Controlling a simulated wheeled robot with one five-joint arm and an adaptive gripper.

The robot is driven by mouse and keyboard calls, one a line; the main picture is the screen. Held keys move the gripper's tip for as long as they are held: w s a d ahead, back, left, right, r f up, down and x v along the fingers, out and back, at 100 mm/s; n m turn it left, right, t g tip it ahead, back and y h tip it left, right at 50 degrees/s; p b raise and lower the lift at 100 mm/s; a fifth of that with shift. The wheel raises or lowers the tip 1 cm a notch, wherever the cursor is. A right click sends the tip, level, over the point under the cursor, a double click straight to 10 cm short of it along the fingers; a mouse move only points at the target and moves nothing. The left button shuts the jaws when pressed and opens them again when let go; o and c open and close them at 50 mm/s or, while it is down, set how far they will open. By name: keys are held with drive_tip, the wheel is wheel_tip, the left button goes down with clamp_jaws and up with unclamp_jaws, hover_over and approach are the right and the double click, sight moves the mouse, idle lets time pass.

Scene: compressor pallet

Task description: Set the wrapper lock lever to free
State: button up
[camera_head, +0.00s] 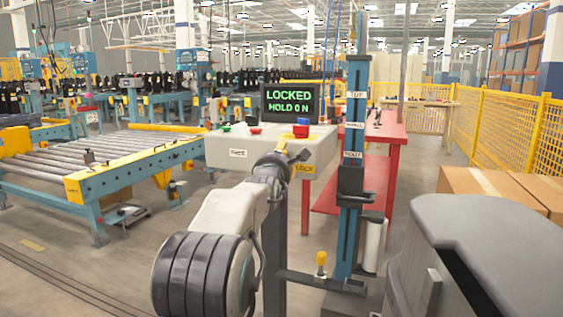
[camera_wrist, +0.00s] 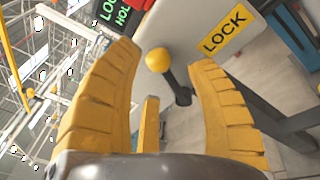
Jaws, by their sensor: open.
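The lock lever shows in the wrist view as a yellow ball knob (camera_wrist: 159,60) on a short black stem (camera_wrist: 178,88), on the side of a pale control box. My gripper (camera_wrist: 163,58) is open, with one yellow finger on each side of the knob and visible gaps between. In the head view my gripper (camera_head: 287,157) is at the front face of the control box (camera_head: 222,150) and largely hides the lever. A yellow LOCK label (camera_wrist: 224,31) is to the right of the knob.
Red, blue and green buttons sit on top of the control box. A blue mast (camera_head: 352,170) stands to its right, before a red table (camera_head: 387,140). A yellow-knobbed post (camera_head: 321,262) is low below. Cardboard boxes (camera_head: 480,185) are at right, a roller conveyor (camera_head: 90,160) at left.

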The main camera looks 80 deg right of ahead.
drive_tip(key=shift+d, duration=1.65)
drive_tip(key=shift+o, duration=0.4)
clamp_jaws()
